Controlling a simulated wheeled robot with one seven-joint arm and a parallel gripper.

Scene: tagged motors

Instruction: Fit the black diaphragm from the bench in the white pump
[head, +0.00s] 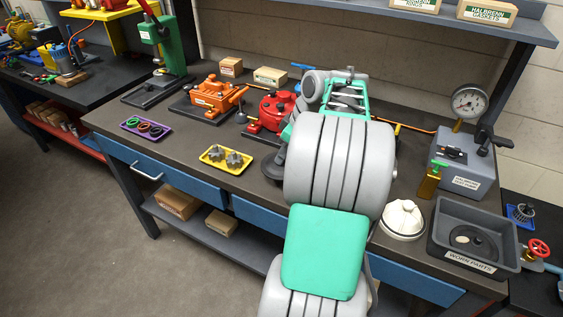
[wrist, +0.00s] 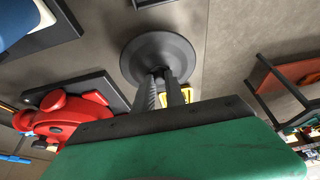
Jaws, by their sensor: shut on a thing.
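My gripper (wrist: 166,78) is shut on the black diaphragm (wrist: 150,47), a dark round disc with a raised centre. In the head view the diaphragm (head: 271,167) shows in part beside my arm, over the bench near the yellow tray; my fingertips are hidden there. I cannot tell its exact height over the bench. A white domed part (head: 402,217) with a knob sits on the bench right of my arm; it looks like a cover. No white pump body shows clearly; my arm hides the middle of the bench.
A red pump (head: 270,110) and an orange pump (head: 214,97) stand behind. A yellow tray (head: 210,158) and purple tray (head: 128,123) hold small parts. The worn-parts tray (head: 438,240) and gauge box (head: 467,165) stand right. Bare bench lies between the small trays.

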